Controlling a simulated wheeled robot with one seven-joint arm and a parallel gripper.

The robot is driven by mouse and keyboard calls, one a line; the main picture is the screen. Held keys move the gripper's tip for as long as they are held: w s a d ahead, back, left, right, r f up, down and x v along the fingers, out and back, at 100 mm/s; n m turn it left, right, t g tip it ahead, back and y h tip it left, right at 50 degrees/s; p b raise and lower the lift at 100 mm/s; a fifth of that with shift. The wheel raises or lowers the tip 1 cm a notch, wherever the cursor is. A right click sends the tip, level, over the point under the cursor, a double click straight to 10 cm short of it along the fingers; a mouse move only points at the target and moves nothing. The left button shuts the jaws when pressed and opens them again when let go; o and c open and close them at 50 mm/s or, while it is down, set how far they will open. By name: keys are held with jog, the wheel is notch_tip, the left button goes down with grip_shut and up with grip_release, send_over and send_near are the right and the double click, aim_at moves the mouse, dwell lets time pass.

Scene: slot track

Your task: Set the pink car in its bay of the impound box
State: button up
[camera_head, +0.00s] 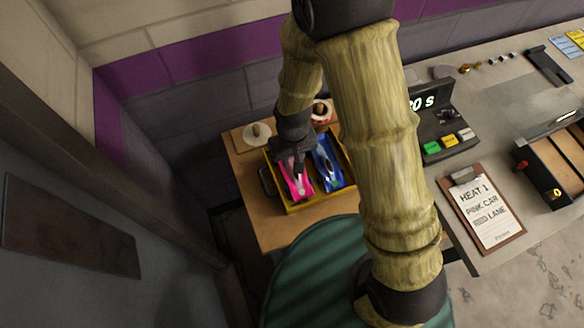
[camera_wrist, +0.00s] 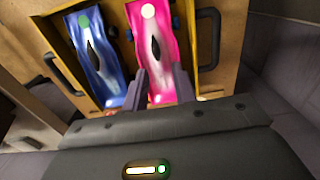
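The pink car (camera_head: 297,188) lies in the right-tilted yellow impound box, in the bay left of the blue car in the head view. In the wrist view the pink car (camera_wrist: 158,45) is on the right and the blue car (camera_wrist: 97,55) on the left. The impound box (camera_head: 318,203) has yellow walls. My gripper (camera_head: 299,166) is over the far end of the pink car. In the wrist view my gripper's fingers (camera_wrist: 161,72) are apart, with part of the car showing between them. I cannot tell whether they touch it.
The box sits on a wooden table (camera_head: 243,165). A roll of tape (camera_head: 257,133) lies behind it, with a red and white round thing (camera_head: 321,111) beside it. To the right, a grey counter bears a timer (camera_head: 440,125) and a clipboard (camera_head: 482,212). A purple-striped wall stands behind.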

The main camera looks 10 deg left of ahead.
jog(key=shift+w+f+p, duration=0.2)
jog(key=shift+f+p, duration=0.15)
jog(key=shift+f, duration=1)
jog(key=shift+w+f+p, duration=0.15)
jog(key=shift+f+p, duration=0.2)
jog(key=shift+f, duration=0.95)
grip_shut()
